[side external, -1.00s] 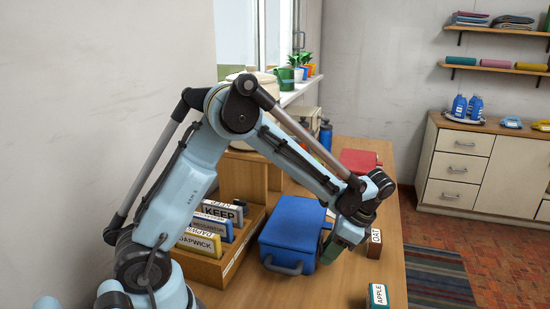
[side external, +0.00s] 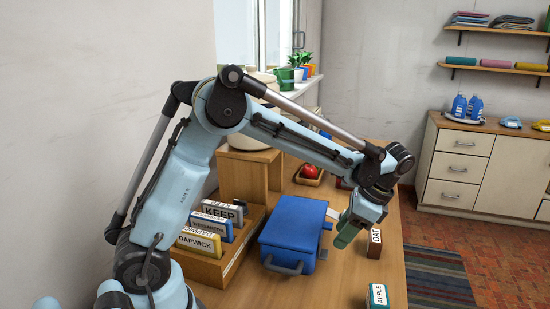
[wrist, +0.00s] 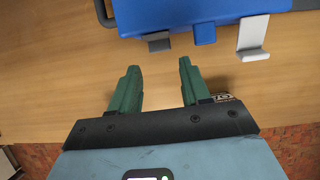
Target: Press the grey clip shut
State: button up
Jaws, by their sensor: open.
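A blue box (side external: 293,232) with its lid down sits on the table; its front edge also shows in the wrist view (wrist: 180,14). On that edge are a dark grey clip (wrist: 158,42), a blue tab (wrist: 205,35) and a light grey clip (wrist: 253,38). The light grey clip sticks out from the box; in the side view it shows at the far corner (side external: 332,214). The dark grey clip lies closer to the edge. My gripper (wrist: 158,66), with green fingers, is open and empty over bare table in front of the box, apart from the clips.
A wooden rack of labelled packets (side external: 205,235) stands left of the box. An OAT block (side external: 375,244) and an APPLE block (side external: 378,296) stand to the right. A red apple (side external: 311,170) lies in a tray behind.

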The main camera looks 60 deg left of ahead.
jog(key=shift+v, duration=2.95)
jog(key=shift+s, duration=0.15)
jog(key=s+n+t+h, duration=0.3)
jog(key=s+n+t, duration=0.5)
jog(key=s+t, duration=0.2)
jog(key=shift+s+n+t, duration=0.3)
jog(key=shift+s+t, duration=0.1)
jog(key=shift+s, duration=0.4)
jog(key=shift+a, duration=0.1)
jog(key=shift+c, duration=0.5)
